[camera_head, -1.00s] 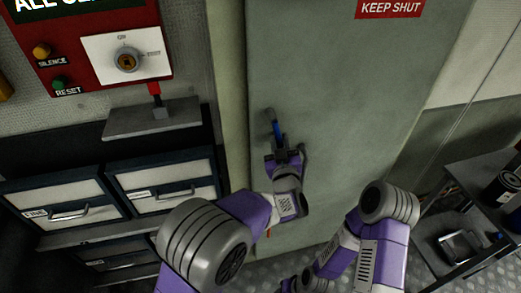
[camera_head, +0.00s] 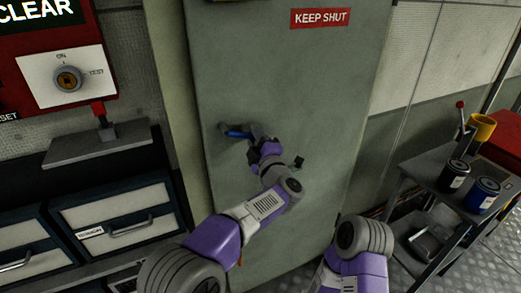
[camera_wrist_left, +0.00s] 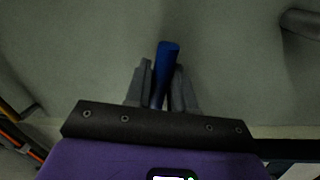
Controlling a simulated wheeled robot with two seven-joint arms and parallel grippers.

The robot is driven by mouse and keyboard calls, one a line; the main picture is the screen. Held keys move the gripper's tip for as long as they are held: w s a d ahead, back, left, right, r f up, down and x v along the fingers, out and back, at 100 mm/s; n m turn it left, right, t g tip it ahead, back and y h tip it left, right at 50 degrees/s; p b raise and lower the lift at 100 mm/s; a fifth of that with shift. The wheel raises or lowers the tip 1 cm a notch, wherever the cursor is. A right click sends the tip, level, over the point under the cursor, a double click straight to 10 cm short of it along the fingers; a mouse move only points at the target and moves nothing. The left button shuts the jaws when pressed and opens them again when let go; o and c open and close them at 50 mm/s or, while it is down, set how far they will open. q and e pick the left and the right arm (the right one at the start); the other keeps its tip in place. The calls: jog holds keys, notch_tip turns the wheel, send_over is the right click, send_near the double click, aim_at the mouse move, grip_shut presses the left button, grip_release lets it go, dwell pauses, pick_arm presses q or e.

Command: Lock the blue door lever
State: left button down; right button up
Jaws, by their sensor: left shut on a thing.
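The fingers hide part of the lever. My right arm shows at the bottom of the head view, but its gripper is out of view.
A small dark fitting (camera_head: 298,162) sits on the door right of my left gripper. A red panel with a rotary switch (camera_head: 68,79) and a grey shelf (camera_head: 97,144) are at left, above drawers (camera_head: 120,220). A cart with cans (camera_head: 453,176) stands at right.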

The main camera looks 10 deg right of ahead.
aim_at(249, 115)
pick_arm(q)
jog(key=r+n, duration=0.1)
jog(key=n+y, duration=0.1)
jog(key=n, duration=0.1)
jog(key=shift+w+d+r, duration=0.1)
jog(key=shift+d+r, duration=0.15)
jog(key=shift+r, duration=0.1)
jog(key=shift+r+n+y, duration=0.4)
jog(key=shift+r+n, duration=0.35)
jog(key=shift+n, duration=0.35)
jog(key=shift+r, duration=0.15)
jog(key=c, duration=1.1)
grip_release()
jog(key=v, duration=0.7)
jog(key=shift+s, duration=0.3)
jog(key=shift+d, duration=0.1)
